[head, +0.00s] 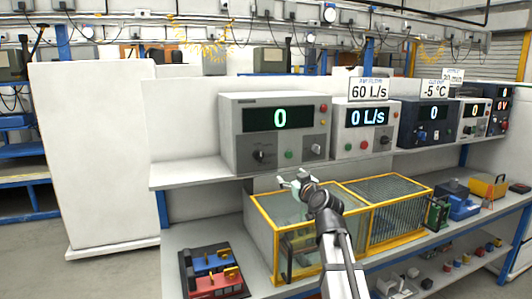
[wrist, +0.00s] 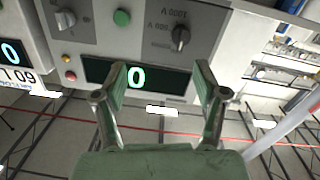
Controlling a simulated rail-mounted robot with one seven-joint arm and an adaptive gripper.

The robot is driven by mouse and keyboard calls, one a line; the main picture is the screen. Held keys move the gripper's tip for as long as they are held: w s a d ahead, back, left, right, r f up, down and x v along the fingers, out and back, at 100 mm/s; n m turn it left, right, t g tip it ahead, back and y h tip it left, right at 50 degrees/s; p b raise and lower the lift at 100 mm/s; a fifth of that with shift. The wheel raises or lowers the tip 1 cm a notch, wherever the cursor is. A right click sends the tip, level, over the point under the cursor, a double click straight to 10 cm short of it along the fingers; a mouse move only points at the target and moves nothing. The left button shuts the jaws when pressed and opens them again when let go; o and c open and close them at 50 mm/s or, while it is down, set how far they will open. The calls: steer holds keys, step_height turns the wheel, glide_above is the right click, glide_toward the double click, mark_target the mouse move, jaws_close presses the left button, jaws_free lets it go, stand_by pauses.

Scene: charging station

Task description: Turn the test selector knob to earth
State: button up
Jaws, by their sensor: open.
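I cannot read which knob is the test selector. The large grey unit (head: 230,135), showing a green 0, has a dark knob (head: 258,156) on the left and a light knob (head: 315,149) on the right, with a green button between. No earth label is legible. My gripper (head: 298,181) is open and empty, below and in front of this unit, touching no knob. Its fingers (wrist: 160,78) frame the display.
A yellow-framed clear enclosure (head: 262,215) stands below my gripper. The white shelf (head: 185,174) carries more units to the right, including a 0 L/s unit (head: 344,143) and a dark blue unit (head: 410,134). Red and blue clamps (head: 212,275) lie at lower left.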

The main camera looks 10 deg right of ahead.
steer(key=a+r, duration=0.2)
steer(key=a, duration=0.2)
steer(key=p, duration=0.4)
glide_toward(261, 157)
steer(key=shift+n+y, duration=0.4)
steer(key=w, duration=0.3)
steer(key=w+a, duration=0.1)
steer(key=w, duration=0.6)
steer(key=shift+a+f, duration=0.25)
steer(key=shift+c, duration=0.4)
steer(key=c, duration=1.1)
